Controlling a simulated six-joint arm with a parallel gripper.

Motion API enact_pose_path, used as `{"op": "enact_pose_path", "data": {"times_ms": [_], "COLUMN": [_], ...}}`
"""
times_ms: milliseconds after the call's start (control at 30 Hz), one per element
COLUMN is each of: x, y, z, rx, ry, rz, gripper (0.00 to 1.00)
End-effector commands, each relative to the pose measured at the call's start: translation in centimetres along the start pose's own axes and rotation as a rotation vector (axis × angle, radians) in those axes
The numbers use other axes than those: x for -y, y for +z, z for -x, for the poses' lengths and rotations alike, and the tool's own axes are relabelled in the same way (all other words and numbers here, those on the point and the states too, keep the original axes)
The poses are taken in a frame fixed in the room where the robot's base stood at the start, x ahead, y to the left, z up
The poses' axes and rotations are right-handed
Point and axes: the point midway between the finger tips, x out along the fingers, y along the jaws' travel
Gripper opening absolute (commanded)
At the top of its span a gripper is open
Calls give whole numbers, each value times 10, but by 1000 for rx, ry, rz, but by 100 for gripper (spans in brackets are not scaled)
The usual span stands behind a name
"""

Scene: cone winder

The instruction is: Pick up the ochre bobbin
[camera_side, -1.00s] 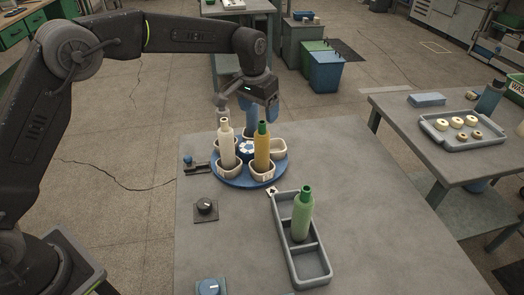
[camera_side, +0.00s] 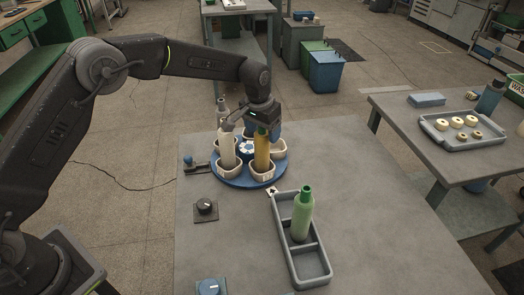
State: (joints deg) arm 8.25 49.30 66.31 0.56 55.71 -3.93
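My gripper (camera_side: 254,125) is low over the carousel, close behind and around the bobbin's top. Its fingers look spread, one toward the cream bobbin (camera_side: 227,149) on the left. Whether they touch the ochre bobbin cannot be told. The gripper partly hides the cups behind.
A grey divided tray (camera_side: 316,262) on the table's front holds an upright green bobbin (camera_side: 302,217). A black knob (camera_side: 205,207), a blue knob (camera_side: 210,287) and a small lever (camera_side: 190,163) sit left. The right side of the table is clear.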

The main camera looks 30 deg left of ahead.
Motion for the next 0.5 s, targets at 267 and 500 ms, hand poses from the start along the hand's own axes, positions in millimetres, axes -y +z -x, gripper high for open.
{"op": "enact_pose_path", "data": {"times_ms": [267,500], "x": [0,0], "y": [0,0], "z": [0,1], "rx": [0,-1], "ry": [0,0], "rz": [0,0], "gripper": [47,30]}}
